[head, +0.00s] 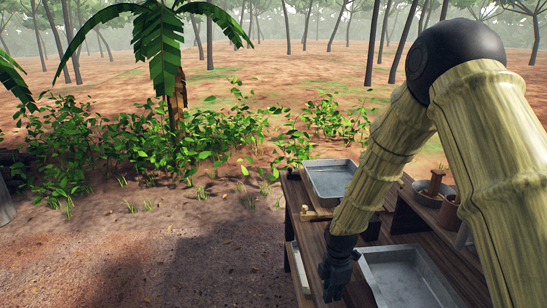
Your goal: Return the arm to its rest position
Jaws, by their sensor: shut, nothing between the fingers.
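My arm comes in from the right side of the head view, bends at a dark joint near the top right, and runs down to the left. My gripper (334,280) is dark and points down over the left part of the wooden table, just left of the near metal tray. It looks shut, with nothing seen in it. The fingertips are small and dark against the table.
A wooden table (292,208) stands at the lower right. It bears a far metal tray (330,180), a near metal tray (405,280), a bowl (432,192) and a brown pot (449,212). Bare ground lies left; bushes (150,145) and a palm (175,90) stand beyond.

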